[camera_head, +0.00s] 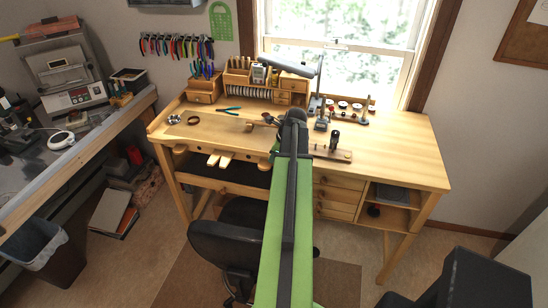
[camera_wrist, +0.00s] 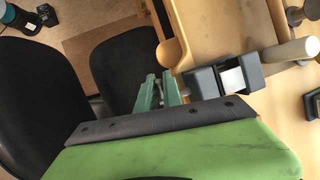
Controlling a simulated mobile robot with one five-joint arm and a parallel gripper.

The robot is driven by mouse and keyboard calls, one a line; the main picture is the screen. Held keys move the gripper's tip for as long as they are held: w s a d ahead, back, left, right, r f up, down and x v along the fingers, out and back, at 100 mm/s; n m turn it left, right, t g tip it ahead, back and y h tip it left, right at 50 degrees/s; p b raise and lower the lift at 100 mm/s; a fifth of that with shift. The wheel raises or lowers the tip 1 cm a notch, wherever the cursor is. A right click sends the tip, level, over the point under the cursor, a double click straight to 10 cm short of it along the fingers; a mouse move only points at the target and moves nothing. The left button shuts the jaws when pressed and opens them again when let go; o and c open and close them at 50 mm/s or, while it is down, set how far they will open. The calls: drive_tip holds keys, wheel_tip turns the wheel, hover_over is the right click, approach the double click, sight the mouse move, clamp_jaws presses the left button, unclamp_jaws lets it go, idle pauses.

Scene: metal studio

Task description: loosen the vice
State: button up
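In the wrist view, dark grey blocks with a pale piece between them (camera_wrist: 225,80) are at the bench's front edge; they look like the vice. Two teal fingers of my gripper (camera_wrist: 160,92) are just left of these blocks. Small metal parts show between and near the fingertips. I cannot tell whether the fingers hold them or are only beside them. In the head view, my green arm reaches over the chair to the bench's front edge and hides my gripper and most of what is there.
The wooden workbench (camera_head: 400,145) has pliers (camera_head: 229,110) and a wooden piece with a small dark tool (camera_head: 333,152) on top. A black chair (camera_head: 225,245) stands under my arm. In the wrist view, a round wooden knob (camera_wrist: 170,52) is close to the fingers.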

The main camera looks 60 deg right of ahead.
clamp_jaws()
drive_tip(key=shift+w+g, duration=0.1)
drive_tip(key=shift+g, duration=0.3)
drive_tip(key=shift+p, duration=0.3)
drive_tip(key=f+g+h+b, duration=0.1)
drive_tip(key=g+h+b, duration=0.1)
drive_tip(key=g+b, duration=0.3)
drive_tip(key=f+n+g+h+b, duration=0.1)
drive_tip(key=g+h+b, duration=0.1)
drive_tip(key=g+b, duration=0.4)
drive_tip(key=f+g+h+b, duration=0.2)
drive_tip(key=g+b, duration=0.3)
drive_tip(key=b, duration=0.2)
drive_tip(key=shift+s+f+n+b, duration=0.1)
drive_tip(key=shift+s+n+b, duration=0.2)
drive_tip(key=shift+n+b, duration=0.1)
